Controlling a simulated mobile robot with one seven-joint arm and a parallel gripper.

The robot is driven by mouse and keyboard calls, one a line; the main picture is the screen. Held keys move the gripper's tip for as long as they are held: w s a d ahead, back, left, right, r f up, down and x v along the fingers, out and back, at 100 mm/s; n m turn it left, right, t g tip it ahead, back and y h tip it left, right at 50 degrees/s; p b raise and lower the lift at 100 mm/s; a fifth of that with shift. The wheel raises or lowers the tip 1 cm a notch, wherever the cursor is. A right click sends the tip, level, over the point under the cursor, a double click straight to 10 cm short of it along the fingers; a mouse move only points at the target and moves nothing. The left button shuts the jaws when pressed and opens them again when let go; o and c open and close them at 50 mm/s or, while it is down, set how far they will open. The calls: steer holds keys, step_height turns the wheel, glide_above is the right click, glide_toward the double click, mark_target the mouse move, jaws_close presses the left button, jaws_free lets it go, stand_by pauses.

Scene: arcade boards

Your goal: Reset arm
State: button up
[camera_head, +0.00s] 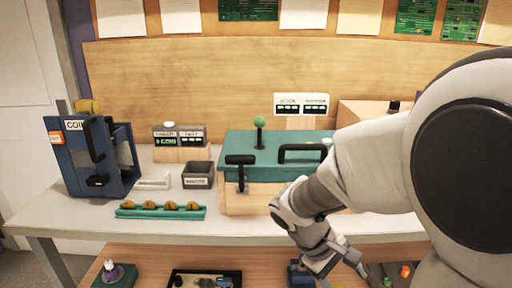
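My arm comes in from the right and fills much of the right side of the head view. My gripper (342,268) hangs low at the front of the table, pointing down. Its two fingers look apart, with nothing visible between them, though the tips are small and near the lower shelf's things. It stands in front of the teal-topped wooden arcade box (240,203), apart from the joystick and handles. The arm hides the right part of this box.
The table (80,213) holds a blue coin machine (78,160), a dark bin (199,175), a teal rack of coins (160,212), a small display (180,137) and a green-knobbed joystick (260,130). A lower shelf (150,256) carries trays and small parts. A wooden board stands behind.

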steer(key=s+a+r+m+t+y, duration=0.4)
steer(key=s+r+m+t+y, duration=0.25)
steer(key=s+r, duration=0.35)
step_height(320, 180, up, 16)
steer(key=p, duration=1.4)
steer(key=shift+w+a+p, duration=0.2)
steer(key=shift+w+p, duration=0.05)
steer(key=shift+p, duration=0.05)
